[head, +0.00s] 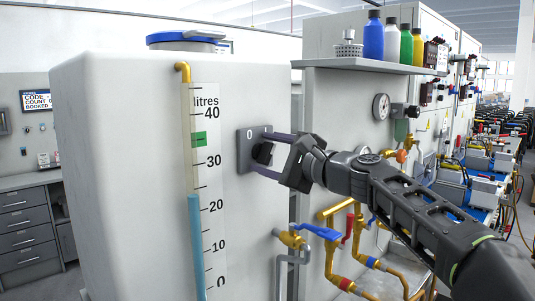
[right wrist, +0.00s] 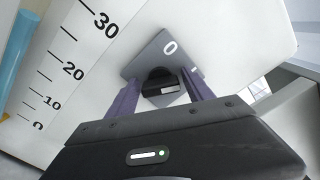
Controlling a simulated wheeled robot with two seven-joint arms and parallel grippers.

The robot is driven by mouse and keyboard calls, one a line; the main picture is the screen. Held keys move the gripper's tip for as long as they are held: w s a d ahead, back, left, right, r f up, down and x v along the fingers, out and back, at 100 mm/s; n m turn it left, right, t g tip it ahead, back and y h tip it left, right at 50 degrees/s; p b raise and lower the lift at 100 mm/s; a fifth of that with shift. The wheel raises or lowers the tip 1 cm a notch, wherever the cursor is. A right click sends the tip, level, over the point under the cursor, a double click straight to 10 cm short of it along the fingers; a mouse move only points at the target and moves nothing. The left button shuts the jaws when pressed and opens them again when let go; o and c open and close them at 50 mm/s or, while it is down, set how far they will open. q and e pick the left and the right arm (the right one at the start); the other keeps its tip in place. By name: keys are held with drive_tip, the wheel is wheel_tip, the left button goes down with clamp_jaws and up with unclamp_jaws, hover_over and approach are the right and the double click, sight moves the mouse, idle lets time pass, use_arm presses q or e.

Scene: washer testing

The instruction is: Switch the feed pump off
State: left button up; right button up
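The pump switch is a grey plate (head: 245,152) with a black rotary knob (head: 263,153), mounted on the right part of the pale tank's front. A white "0" shows at the plate's top; the right wrist view (right wrist: 170,47) also shows it, with a small white mark at the plate's right edge, partly behind a finger. The knob (right wrist: 160,84) has a pale mark on its near face; I cannot tell which position it points to. My right gripper (head: 267,154) is open, its purple fingers on either side of the knob with gaps visible. My left gripper is not in view.
The tank (head: 120,150) has a litre scale (head: 210,190) with blue liquid slightly above 20 and a green mark near 35. Brass pipes and valves (head: 292,238) stand below my right arm. A shelf with bottles (head: 373,36) juts out above right.

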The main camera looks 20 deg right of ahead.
drive_tip(key=c, duration=1.1)
drive_tip(key=shift+f+n+b, duration=0.2)
drive_tip(key=shift+n+b, duration=0.75)
drive_tip(key=shift+n, duration=0.05)
drive_tip(key=n+b, duration=0.3)
drive_tip(key=n, duration=0.1)
drive_tip(key=shift+a+f, duration=0.1)
drive_tip(key=n+b, duration=0.2)
drive_tip(key=n, duration=0.1)
drive_tip(key=shift+n+b, duration=0.9)
drive_tip(key=shift+n, duration=0.6)
